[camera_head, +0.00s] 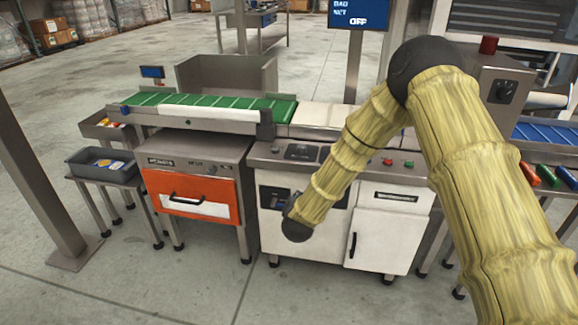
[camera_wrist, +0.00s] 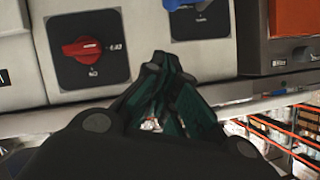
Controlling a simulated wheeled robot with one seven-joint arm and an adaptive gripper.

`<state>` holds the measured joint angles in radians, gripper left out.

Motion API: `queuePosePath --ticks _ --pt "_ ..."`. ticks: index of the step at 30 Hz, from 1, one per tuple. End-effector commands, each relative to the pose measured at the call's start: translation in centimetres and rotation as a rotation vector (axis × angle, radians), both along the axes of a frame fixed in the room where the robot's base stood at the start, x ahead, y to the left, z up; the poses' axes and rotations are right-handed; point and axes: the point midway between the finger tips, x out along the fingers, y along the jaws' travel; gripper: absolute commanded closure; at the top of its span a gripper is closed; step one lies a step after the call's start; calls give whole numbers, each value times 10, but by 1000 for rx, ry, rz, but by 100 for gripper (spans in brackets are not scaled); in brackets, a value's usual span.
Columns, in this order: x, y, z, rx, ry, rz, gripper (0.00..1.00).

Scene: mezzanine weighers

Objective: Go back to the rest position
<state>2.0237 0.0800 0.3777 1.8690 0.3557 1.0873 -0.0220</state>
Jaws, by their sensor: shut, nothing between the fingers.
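My gripper (camera_wrist: 165,105) shows in the wrist view with its dark fingers shut together and nothing between them. It points at the front of a pale machine panel, just beside a red rotary switch (camera_wrist: 84,47) on a dark plate. In the head view my arm, in a tan wrapped cover, comes in from the right and bends down toward the white cabinet (camera_head: 383,238) of the weigher. The gripper itself is hidden behind the arm's dark end there.
A green conveyor belt (camera_head: 205,105) runs along the top at the left. An orange-fronted unit (camera_head: 203,196) stands left of the cabinet. A grey bin (camera_head: 90,170) sits on a stand, and a metal post (camera_head: 40,175) rises at the far left. The front floor is clear.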

Motion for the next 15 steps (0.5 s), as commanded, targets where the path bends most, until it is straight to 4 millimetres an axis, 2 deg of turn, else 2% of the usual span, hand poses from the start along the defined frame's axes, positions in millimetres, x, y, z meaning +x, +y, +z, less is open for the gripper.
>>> queuePosePath --ticks 4,8,12,14,15 --pt "-10 -2 -13 -9 25 13 100" --pt "-44 -9 -51 -34 109 53 100" --pt "-102 -22 -104 -69 242 116 100" --pt "-129 -29 -124 -83 300 142 100" --pt "-148 -34 -138 -92 342 161 100"
